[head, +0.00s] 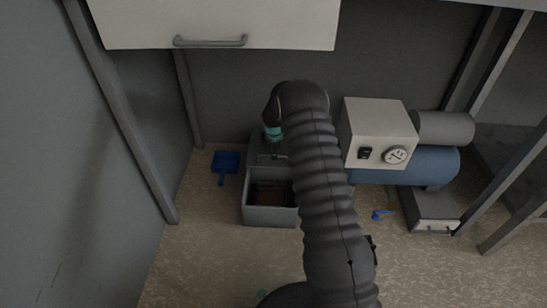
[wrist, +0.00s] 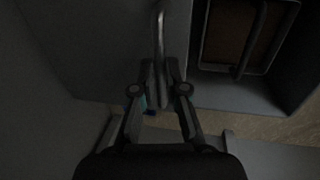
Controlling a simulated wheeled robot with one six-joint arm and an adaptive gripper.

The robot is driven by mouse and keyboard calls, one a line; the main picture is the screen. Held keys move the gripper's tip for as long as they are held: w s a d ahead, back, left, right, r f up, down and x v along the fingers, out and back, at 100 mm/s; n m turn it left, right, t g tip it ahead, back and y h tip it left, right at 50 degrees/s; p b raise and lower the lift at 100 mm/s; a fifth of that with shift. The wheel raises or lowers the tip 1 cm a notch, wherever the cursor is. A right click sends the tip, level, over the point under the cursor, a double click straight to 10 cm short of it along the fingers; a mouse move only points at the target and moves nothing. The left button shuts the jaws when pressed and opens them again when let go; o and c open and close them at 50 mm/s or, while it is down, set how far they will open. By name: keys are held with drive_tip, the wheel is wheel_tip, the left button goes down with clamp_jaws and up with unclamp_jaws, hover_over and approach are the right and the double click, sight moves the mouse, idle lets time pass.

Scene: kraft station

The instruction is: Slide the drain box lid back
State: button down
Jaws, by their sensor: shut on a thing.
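The drain box (head: 270,215) is a grey box on the floor, with its front part uncovered and a dark brown inside showing. Its grey lid (head: 258,146) lies behind the opening, partly hidden by my arm. In the wrist view the lid (wrist: 95,45) is a dark flat panel with a thin bar handle (wrist: 160,30). My gripper (wrist: 161,68) is shut on the handle, one finger on each side. The box opening shows at the right of the wrist view, with a wire-framed basket (wrist: 238,35) in it. In the head view my arm hides much of the gripper.
A blue dustpan (head: 226,162) lies left of the box. A compressor with a blue tank (head: 425,165) and pale control box (head: 378,125) stands to the right. A pale cabinet (head: 215,20) hangs above. Floor in front is mostly clear.

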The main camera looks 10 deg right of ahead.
drive_tip(key=shift+w, duration=0.45)
drive_tip(key=c, duration=1.2)
unclamp_jaws()
drive_tip(key=shift+d, duration=0.1)
drive_tip(key=shift+d+r, duration=0.1)
wheel_tip(320, 180, up, 7)
drive_tip(key=s, duration=0.1)
drive_tip(key=shift+s+a, duration=0.2)
drive_tip(key=shift+a, duration=0.05)
